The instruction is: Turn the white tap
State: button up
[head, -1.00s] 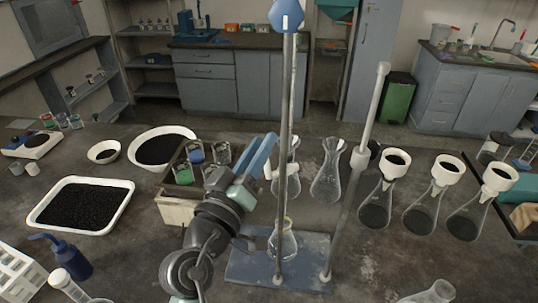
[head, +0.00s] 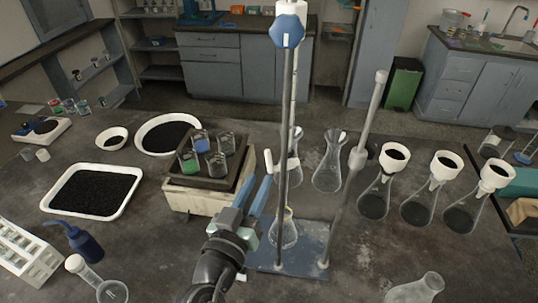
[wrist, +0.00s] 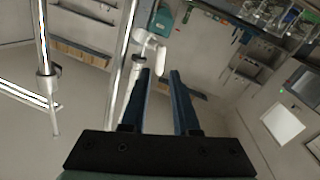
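The white tap (head: 269,161) sits on an upright white-and-glass tube by the tall metal rod (head: 285,130) of the stand. Its handle points to the left in the head view. In the wrist view the white tap (wrist: 151,45) lies just beyond my fingertips, with a short lever angled down between their lines. My gripper (head: 259,180) has blue fingers that point up toward the tap from just below it. In the wrist view my gripper (wrist: 159,74) is open, with an empty gap between the fingers. I cannot tell whether a finger touches the tap.
A flask (head: 283,236) stands on the blue stand base (head: 303,257) below the tap. Another flask (head: 328,170) is just right of the rod. A slanted white rod (head: 367,120) rises further right. A box of jars (head: 193,199) stands close on the left.

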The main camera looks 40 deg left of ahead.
aim_at(268, 163)
jog(key=p+x, duration=0.1)
jog(key=x, duration=0.6)
jog(key=shift+w+a, duration=0.1)
jog(key=shift+w, duration=0.1)
jog(key=shift+f, duration=0.1)
grip_shut()
